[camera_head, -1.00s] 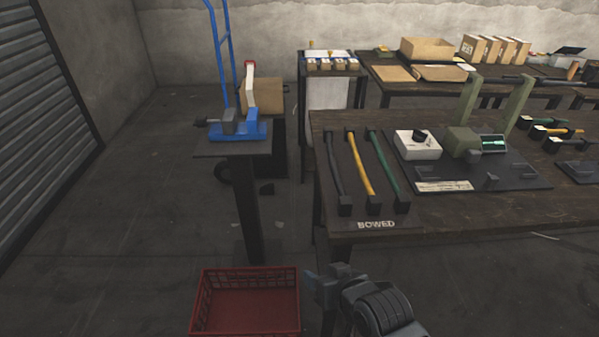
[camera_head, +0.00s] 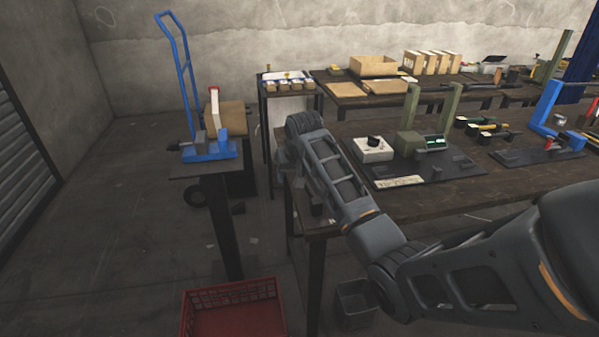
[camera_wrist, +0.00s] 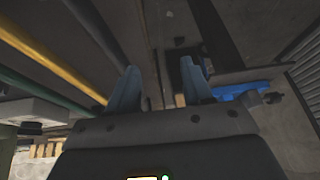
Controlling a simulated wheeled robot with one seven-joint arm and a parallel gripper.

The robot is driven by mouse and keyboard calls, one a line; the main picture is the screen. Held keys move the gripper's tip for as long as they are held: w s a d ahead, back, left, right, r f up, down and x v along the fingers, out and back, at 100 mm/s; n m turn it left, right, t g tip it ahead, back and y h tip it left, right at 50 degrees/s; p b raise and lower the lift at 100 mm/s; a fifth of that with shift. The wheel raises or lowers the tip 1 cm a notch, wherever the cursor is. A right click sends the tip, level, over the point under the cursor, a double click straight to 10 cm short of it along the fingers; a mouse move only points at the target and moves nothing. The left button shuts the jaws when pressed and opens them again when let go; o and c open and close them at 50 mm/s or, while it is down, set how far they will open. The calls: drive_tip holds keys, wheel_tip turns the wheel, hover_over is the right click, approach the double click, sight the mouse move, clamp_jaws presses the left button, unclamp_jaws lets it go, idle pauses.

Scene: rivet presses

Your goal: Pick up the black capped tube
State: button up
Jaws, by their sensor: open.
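The black capped tube (camera_wrist: 96,36) shows in the wrist view as a dark, slightly bent rod at upper left, next to the left finger. A yellow tube (camera_wrist: 58,62) and a green tube (camera_wrist: 45,92) lie further left. My gripper (camera_wrist: 160,85) is open, with two blue-grey fingers apart and nothing seen between them. The black tube is left of the gap between the fingers. I cannot tell how far it is from the fingers. In the head view my arm hides most of the tubes and my fingertips.
A stand with a blue fixture (camera_head: 210,150) is at left. A red crate (camera_head: 232,290) and a grey bin (camera_head: 355,303) are on the floor.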

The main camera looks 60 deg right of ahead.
drive_tip(key=shift+m+g, duration=0.3)
drive_tip(key=shift+g, duration=0.2)
drive_tip(key=d+r, duration=0.1)
drive_tip(key=s+d+r, duration=0.1)
drive_tip(key=d+r, duration=0.2)
drive_tip(key=d, duration=0.1)
drive_tip(key=shift+s+d+r, duration=0.2)
drive_tip(key=shift+s+d, duration=0.05)
drive_tip(key=shift+s, duration=0.1)
drive_tip(key=shift+d, duration=0.2)
drive_tip(key=shift+p+x, duration=0.45)
drive_tip(key=shift+x, duration=3.35)
drive_tip(key=shift+s, duration=0.1)
clamp_jaws()
